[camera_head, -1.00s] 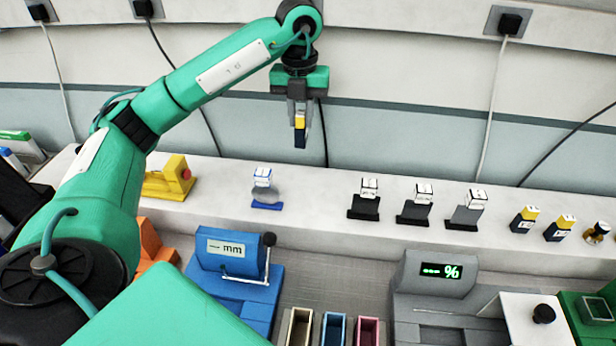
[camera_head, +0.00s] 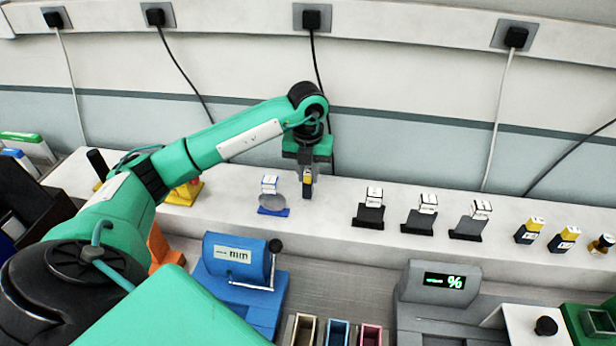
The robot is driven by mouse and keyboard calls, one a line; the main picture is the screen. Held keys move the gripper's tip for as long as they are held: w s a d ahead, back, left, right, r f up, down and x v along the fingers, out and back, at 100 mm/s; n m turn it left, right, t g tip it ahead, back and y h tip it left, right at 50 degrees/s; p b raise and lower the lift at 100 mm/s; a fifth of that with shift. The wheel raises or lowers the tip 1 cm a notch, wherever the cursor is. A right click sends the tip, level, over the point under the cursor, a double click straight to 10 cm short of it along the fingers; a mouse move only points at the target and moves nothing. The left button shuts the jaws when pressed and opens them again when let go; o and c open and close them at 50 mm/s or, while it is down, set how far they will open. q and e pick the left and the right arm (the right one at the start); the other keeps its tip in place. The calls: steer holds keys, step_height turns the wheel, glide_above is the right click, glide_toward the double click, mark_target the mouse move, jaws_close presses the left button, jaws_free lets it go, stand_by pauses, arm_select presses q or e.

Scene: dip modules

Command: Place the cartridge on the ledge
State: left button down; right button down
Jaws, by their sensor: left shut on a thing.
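My left gripper (camera_head: 308,172) is shut on a small cartridge (camera_head: 307,188), dark blue with a yellow band, which hangs upright below the fingers. It is over the white ledge (camera_head: 335,205), between the round grey piece on a blue stand and the first black stand. I cannot tell for sure whether the cartridge touches the ledge. Two similar blue and yellow cartridges (camera_head: 528,231) (camera_head: 564,239) stand at the right part of the ledge. My right gripper is not in view.
On the ledge are a blue stand (camera_head: 273,209) with a white tag, several black and grey stands (camera_head: 369,214), and a small brass-and-black item (camera_head: 601,244). Below stand a blue "mm" device (camera_head: 232,254), a grey "%" device (camera_head: 435,283) and narrow coloured bins (camera_head: 337,331).

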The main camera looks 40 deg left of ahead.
arm_select(q)
step_height(320, 180, down, 2)
steer(key=shift+f, duration=0.1)
steer(key=shift+f, duration=0.1)
steer(key=shift+f, duration=0.15)
steer(key=c, duration=1.3)
jaws_free()
steer(key=shift+o, duration=0.2)
